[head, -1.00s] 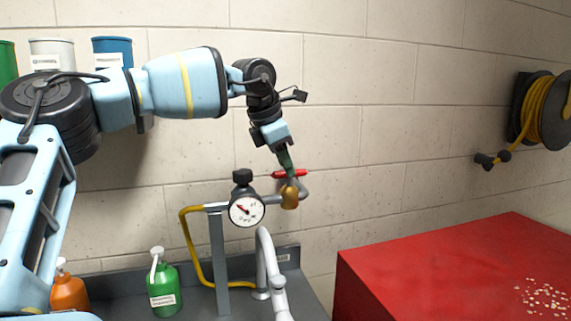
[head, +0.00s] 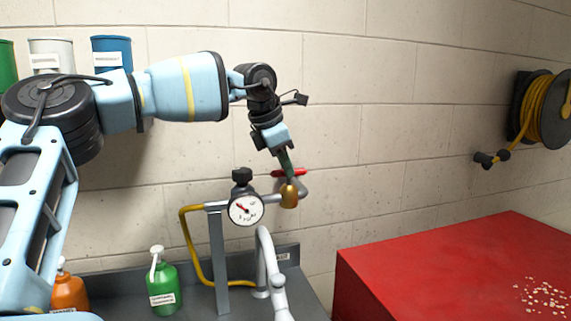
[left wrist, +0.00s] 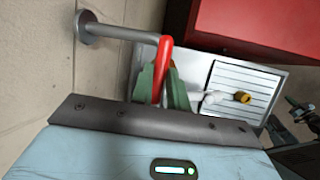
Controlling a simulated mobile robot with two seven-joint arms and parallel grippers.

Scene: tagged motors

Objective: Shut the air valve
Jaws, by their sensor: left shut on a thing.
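The air valve has a red lever handle (head: 290,173) above a brass valve body (head: 289,196), on a pipe beside a round pressure gauge (head: 246,208). The lever lies roughly level across the pipe in the head view. My left gripper (head: 288,172) reaches down from above, its green fingers at the lever. In the left wrist view the red lever (left wrist: 163,65) stands between the green fingers (left wrist: 163,82), which are shut on it. The brass body is hidden there.
A grey faucet (head: 267,262), a green bottle (head: 163,287) and an orange bottle (head: 68,291) stand at the sink below. A red cabinet (head: 440,265) is at the right. A yellow hose reel (head: 545,108) hangs on the wall.

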